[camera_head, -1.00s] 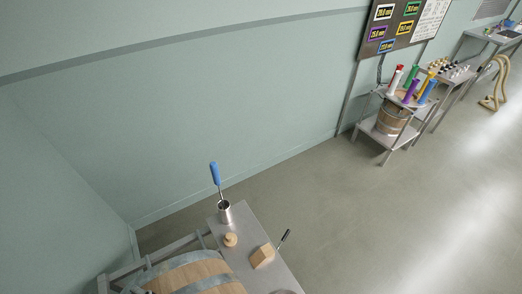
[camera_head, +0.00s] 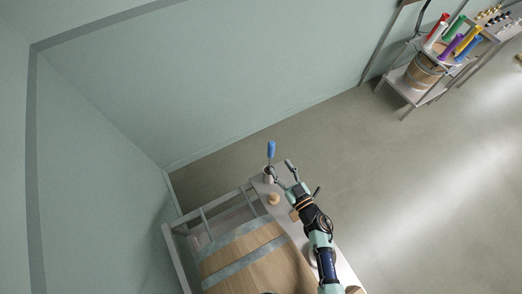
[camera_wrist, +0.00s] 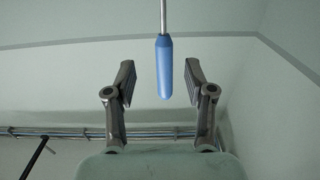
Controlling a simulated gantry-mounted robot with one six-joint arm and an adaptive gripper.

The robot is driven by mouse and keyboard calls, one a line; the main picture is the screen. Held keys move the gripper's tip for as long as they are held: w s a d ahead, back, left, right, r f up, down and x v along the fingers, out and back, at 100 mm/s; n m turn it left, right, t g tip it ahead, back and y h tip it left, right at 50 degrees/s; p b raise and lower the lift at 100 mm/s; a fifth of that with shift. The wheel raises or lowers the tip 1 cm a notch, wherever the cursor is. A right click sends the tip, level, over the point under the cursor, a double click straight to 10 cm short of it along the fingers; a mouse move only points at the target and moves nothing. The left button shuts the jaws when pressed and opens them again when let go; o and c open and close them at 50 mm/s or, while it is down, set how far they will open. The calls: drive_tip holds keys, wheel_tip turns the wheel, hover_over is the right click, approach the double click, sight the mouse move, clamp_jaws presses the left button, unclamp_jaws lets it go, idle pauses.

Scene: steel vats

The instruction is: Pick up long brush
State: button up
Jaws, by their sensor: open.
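The long brush (camera_head: 271,149) has a blue handle and stands upright, handle up, in a small metal cup (camera_head: 268,177) at the far end of the narrow steel table. My gripper (camera_head: 283,168) is open and empty beside it, just to the right in the head view. The handle appears apart from both fingers. The brush head is hidden.
A wooden barrel (camera_head: 250,262) lies left of the table in a metal frame (camera_head: 175,243). A small wooden piece (camera_head: 273,199) stands near the cup. A wooden block (camera_head: 294,215) is partly behind my arm. Open floor lies to the right.

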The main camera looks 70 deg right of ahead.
sight(272, 157)
drive_tip(key=b+x, duration=0.1)
drive_tip(key=x, duration=0.6)
drive_tip(key=shift+w+a, duration=0.2)
drive_tip(key=shift+w, duration=0.05)
clamp_jaws()
